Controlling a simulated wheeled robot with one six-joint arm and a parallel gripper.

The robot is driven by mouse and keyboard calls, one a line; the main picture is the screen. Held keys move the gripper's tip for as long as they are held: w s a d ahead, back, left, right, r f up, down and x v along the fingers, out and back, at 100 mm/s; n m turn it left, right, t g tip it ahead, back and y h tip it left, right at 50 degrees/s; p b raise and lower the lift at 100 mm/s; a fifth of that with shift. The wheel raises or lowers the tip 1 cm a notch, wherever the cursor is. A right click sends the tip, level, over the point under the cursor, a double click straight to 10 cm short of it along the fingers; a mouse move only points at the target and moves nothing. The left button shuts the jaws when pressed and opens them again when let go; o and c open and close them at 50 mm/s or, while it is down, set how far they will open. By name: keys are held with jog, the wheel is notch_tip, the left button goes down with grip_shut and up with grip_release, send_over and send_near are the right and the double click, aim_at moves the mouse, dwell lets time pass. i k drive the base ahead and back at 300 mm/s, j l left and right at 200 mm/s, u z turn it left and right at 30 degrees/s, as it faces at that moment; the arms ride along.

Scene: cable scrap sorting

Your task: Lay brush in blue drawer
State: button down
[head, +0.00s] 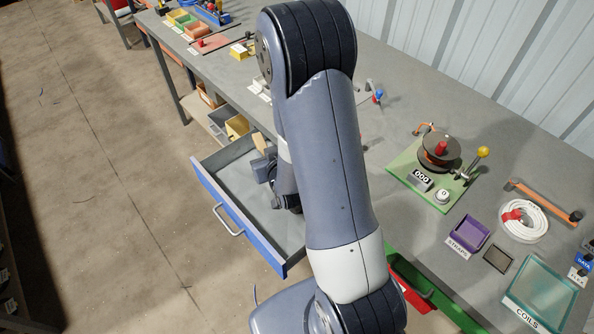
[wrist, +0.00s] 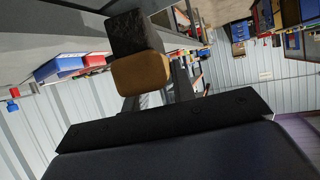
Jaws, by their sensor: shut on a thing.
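The blue drawer (head: 232,222) is pulled out from under the workbench, with a grey inside and a pale handle on its front. My gripper (head: 264,160) is over the back left part of the drawer, partly hidden by my arm. It is shut on the brush (head: 262,141), whose tan body shows above the drawer. In the wrist view the brush (wrist: 140,72) shows a tan block with a dark, bristly part. My arm hides the right part of the drawer. I cannot tell whether the brush touches the drawer floor.
Open bins (head: 236,127) stand on a shelf beyond the drawer. A red drawer (head: 412,293) is partly open at the right of my arm. A green board with a reel (head: 440,150), a purple tray (head: 468,233) and a white cable coil (head: 523,221) are on the bench.

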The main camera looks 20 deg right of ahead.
aim_at(265, 213)
jog(key=i+j+z, duration=0.1)
jog(key=z, duration=0.3)
jog(key=j+z, duration=0.25)
jog(key=z, duration=0.15)
jog(key=i+j+z, duration=0.1)
jog(key=j+z, duration=0.15)
jog(key=z, duration=0.15)
jog(key=j+z, duration=0.35)
jog(key=j, duration=0.6)
jog(key=k+j+z, duration=0.1)
jog(key=j+z, duration=0.25)
jog(key=j, duration=0.55)
jog(key=k+j, duration=0.1)
jog(key=j, duration=0.45)
jog(key=k+j, duration=0.1)
jog(key=j, duration=0.5)
jog(key=k+j, duration=0.1)
jog(key=j, duration=0.45)
jog(key=k+l, duration=0.1)
jog(key=l, duration=0.45)
